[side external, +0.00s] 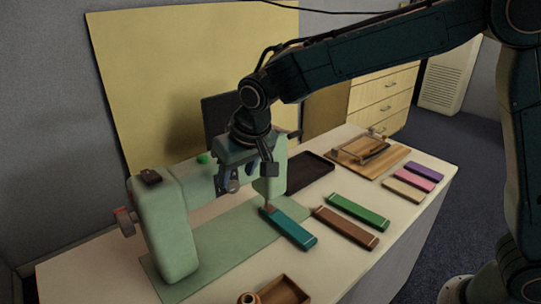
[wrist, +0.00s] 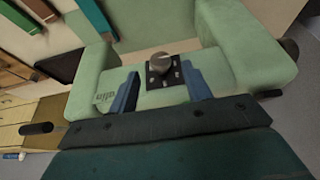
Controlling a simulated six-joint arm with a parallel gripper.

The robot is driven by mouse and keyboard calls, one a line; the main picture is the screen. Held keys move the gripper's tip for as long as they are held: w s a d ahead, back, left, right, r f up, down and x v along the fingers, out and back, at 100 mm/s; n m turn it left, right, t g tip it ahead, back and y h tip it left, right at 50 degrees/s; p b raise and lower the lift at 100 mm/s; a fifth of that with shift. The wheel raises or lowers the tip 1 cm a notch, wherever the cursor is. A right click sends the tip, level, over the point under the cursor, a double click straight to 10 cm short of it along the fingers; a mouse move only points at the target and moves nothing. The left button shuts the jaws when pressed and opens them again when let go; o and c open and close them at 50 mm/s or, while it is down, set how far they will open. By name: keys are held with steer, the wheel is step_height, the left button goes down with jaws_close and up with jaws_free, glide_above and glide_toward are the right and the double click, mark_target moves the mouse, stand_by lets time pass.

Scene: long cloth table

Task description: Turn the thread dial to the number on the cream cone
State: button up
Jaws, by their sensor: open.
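The pale green sewing machine (side external: 168,225) stands on the table. Its thread dial is a round grey knob (wrist: 159,62) on a black plate with small pale marks (wrist: 165,80), too small to read. The dial also shows in the side view (side external: 233,186), partly behind my gripper (side external: 227,178). In the wrist view my gripper (wrist: 162,90) is open, one blue finger on each side of the dial and apart from it. A small cone-like spool (side external: 249,298) is cut off at the bottom edge of the side view; I cannot confirm it is the cream cone, and no number is readable.
A teal bar (side external: 289,228), brown bar (side external: 346,228) and green bar (side external: 358,210) lie right of the machine. A wooden box (side external: 284,291) is at the front, a dark tray (side external: 309,174) behind. Pink, purple and cream blocks (side external: 404,190) lie farther right.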

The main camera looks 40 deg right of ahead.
mark_target(238, 184)
steer(key=shift+x, duration=1.9)
steer(key=c, duration=0.9)
steer(key=shift+c, duration=0.2)
steer(key=shift+d+y, duration=0.1)
steer(key=shift+y, duration=0.2)
steer(key=shift+d+m+y, duration=0.2)
steer(key=shift+y, duration=0.6)
steer(key=shift+d+m+y, duration=0.15)
steer(key=shift+m+y, duration=0.05)
steer(key=shift+y, duration=0.6)
steer(key=y, duration=0.3)
steer(key=m+y, duration=0.1)
steer(key=shift+d+f+y, duration=0.25)
steer(key=shift+y, duration=0.15)
steer(key=shift+t, duration=0.3)
steer(key=o, duration=0.9)
